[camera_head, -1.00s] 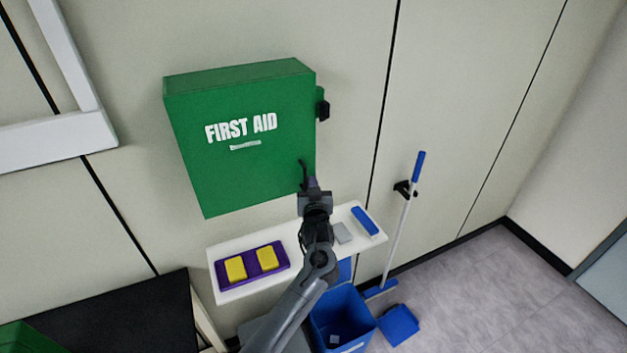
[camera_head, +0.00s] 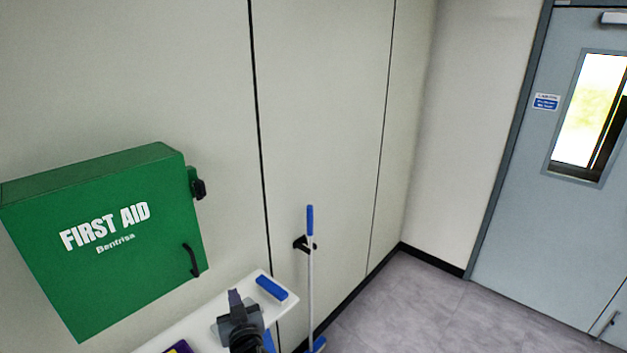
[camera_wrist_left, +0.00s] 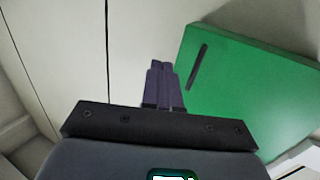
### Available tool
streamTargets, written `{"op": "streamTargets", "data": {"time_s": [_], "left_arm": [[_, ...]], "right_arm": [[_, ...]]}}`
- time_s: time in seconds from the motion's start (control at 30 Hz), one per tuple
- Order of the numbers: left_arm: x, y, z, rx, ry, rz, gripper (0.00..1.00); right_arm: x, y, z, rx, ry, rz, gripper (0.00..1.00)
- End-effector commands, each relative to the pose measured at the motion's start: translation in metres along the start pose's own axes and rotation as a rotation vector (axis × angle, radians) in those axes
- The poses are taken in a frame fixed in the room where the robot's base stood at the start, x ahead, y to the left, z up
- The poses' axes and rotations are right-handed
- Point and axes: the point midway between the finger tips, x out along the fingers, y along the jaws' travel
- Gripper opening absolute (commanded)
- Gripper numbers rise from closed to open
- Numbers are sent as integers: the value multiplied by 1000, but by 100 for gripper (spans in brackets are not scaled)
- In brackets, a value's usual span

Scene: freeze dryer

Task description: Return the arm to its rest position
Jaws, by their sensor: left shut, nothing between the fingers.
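My left gripper (camera_head: 235,299) shows at the bottom of the head view, over the white shelf (camera_head: 205,318) and below the first aid cabinet's handle. Its two fingers lie together in the left wrist view (camera_wrist_left: 162,82), shut with nothing between them. The green first aid cabinet (camera_head: 110,270) hangs on the wall at the left of the head view, with its door closed. It also fills the upper right of the left wrist view (camera_wrist_left: 250,95), apart from the fingers. Most of my left arm is out of frame. My right gripper is not in view.
A blue object (camera_head: 271,288) lies on the shelf's right end. A purple tray (camera_head: 178,347) shows only its edge at the bottom. A blue-handled broom (camera_head: 310,255) hangs on the wall. A grey door (camera_head: 508,205) stands at the right, with clear floor before it.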

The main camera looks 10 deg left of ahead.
Motion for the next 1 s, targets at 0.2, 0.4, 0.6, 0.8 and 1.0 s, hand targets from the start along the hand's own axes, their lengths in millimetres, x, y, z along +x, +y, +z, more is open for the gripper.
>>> {"op": "streamTargets", "data": {"time_s": [0.2,0.4,0.6,0.8,1.0], "left_arm": [[-45,-28,79,15,-250,199,0],[-154,-70,152,136,-616,427,0],[-256,-119,181,305,-905,534,0],[-334,-167,184,472,-1111,570,0],[-349,-174,136,503,-1146,572,0]], "right_arm": [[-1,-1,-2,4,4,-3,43],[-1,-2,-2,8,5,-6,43],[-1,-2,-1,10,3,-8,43],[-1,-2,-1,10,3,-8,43],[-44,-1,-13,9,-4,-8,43]]}}
